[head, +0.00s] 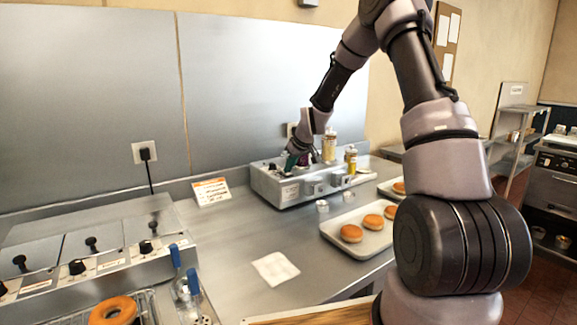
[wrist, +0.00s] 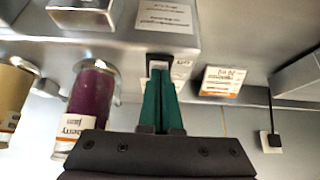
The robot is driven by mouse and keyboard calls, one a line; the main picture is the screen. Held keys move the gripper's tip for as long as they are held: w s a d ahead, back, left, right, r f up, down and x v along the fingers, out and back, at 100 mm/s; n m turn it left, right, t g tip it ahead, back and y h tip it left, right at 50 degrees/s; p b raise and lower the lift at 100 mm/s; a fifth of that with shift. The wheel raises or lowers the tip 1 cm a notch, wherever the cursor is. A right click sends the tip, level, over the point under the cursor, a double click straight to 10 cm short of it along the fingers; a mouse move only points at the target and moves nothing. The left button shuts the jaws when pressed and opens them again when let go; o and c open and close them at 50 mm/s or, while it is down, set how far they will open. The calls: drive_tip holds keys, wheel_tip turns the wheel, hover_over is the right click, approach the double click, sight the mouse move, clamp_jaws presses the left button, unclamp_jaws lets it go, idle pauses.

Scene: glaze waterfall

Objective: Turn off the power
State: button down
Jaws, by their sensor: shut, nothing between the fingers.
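A purple jam bottle (wrist: 92,95) stands close beside the fingers. A sign card (head: 212,191), a wall outlet with a black plug (head: 146,153), a doughnut tray (head: 362,243) and a napkin (head: 275,268) are nearby. A fryer (head: 85,255) stands front left.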

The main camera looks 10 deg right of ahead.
drive_tip(key=shift+r, duration=0.8)
drive_tip(key=shift+r, duration=0.15)
drive_tip(key=r, duration=0.4)
drive_tip(key=shift+s, duration=0.25)
drive_tip(key=s+d+r, duration=0.3)
drive_tip(key=s+r, duration=0.2)
drive_tip(key=s, duration=0.2)
drive_tip(key=shift+s+d+r, duration=0.2)
drive_tip(key=shift+s, duration=0.15)
